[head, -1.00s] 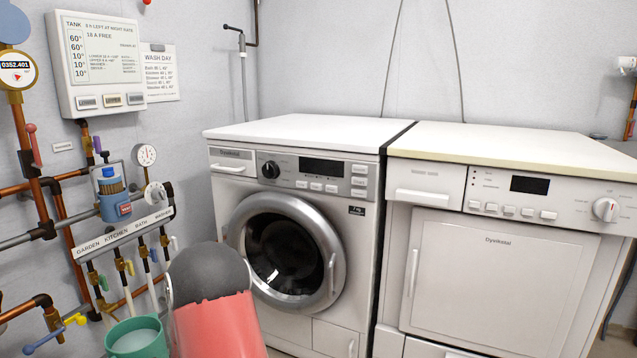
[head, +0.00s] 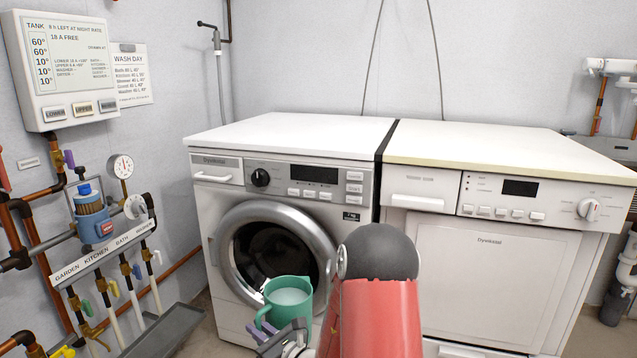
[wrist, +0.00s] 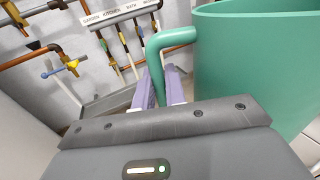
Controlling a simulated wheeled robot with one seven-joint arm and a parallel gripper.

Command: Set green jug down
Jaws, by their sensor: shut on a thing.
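The green jug (head: 288,303) is held upright in front of the left machine's round door in the head view. Pale liquid shows inside its rim. My gripper (head: 266,335) is at the jug's lower left, with its purple fingers on the handle. In the wrist view, the jug (wrist: 258,70) fills the upper right, and its handle comes down between the two purple fingers of my gripper (wrist: 160,88), which are shut on it. The jug's base is hidden in both views.
The washing machine (head: 216,265) and a second machine (head: 480,270) stand side by side with clear tops: a white top (head: 290,130) and a cream top (head: 490,148). A grey trough (head: 165,332) lies below labelled taps (head: 105,255) at left.

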